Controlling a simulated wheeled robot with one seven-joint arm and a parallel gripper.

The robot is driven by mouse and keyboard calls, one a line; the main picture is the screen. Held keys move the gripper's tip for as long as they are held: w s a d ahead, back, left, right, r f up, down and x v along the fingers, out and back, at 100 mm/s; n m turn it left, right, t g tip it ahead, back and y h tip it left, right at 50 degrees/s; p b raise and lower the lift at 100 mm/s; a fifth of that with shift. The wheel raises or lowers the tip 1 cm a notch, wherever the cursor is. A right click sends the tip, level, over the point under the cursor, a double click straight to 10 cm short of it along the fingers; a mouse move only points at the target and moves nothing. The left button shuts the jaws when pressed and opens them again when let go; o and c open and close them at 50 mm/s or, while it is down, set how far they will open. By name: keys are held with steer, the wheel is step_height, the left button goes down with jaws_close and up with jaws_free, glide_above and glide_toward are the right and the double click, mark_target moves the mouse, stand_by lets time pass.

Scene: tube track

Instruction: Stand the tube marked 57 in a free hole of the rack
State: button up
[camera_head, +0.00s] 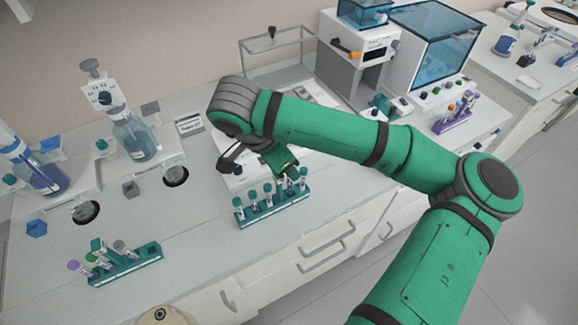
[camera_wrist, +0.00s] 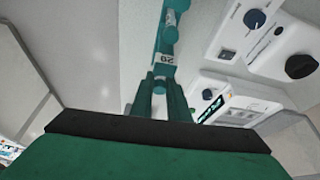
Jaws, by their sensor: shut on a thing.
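My gripper (camera_head: 288,172) is low over the right end of a teal rack (camera_head: 270,208). This rack holds several tubes with teal caps in a row. In the wrist view the two fingers of my gripper (camera_wrist: 162,98) are close together, shut on a tube (camera_wrist: 164,58) with a white label. The label's digits are small and I cannot tell whether they read 57. In the head view the held tube is largely hidden by the gripper, and I cannot tell whether its lower end is in a hole.
A second teal rack (camera_head: 128,264) with purple, green and grey caps stands at the front left. A purple rack (camera_head: 453,121) stands at the right. A bottle (camera_head: 136,135) stands at the back left. White instruments with knobs (camera_wrist: 300,65) lie close by. The bench between the teal racks is clear.

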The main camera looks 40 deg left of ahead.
steer(key=shift+s+f, duration=0.1)
steer(key=shift+f, duration=0.1)
steer(key=shift+r, duration=0.1)
steer(key=shift+r, duration=0.55)
steer(key=shift+f, duration=0.8)
stand_by(1.1)
steer(key=shift+r, duration=0.1)
steer(key=shift+r, duration=0.7)
steer(key=o, duration=0.9)
